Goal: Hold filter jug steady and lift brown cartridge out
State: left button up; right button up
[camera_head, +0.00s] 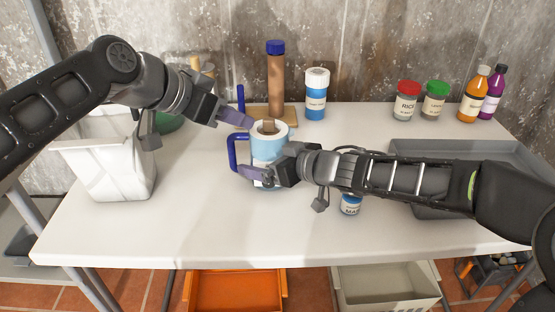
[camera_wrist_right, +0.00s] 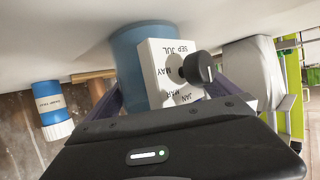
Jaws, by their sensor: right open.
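The filter jug (camera_head: 263,149) is light blue with a white rim and a dark blue handle, upright on the white table. The top of the brown cartridge (camera_head: 268,127) shows in its mouth. My left gripper (camera_head: 246,118) is at the upper left of the jug, a finger pointing towards the rim; its opening is unclear. My right gripper (camera_head: 262,172) is low at the jug's front. In the right wrist view the jug (camera_wrist_right: 128,50), with a white month-marked block (camera_wrist_right: 160,80) and black knob, lies between its open fingers; contact is unclear.
A brown tube with a blue cap (camera_head: 276,85) stands on a wooden board behind the jug, beside a white-capped blue jar (camera_head: 316,95). A white bin (camera_head: 105,170) is left. A grey tray (camera_head: 420,152) lies right, partly under my right arm. Several jars and bottles stand back right.

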jog(key=shift+w+a+f, duration=0.15)
jog(key=shift+w+a, duration=0.05)
jog(key=shift+c, duration=0.4)
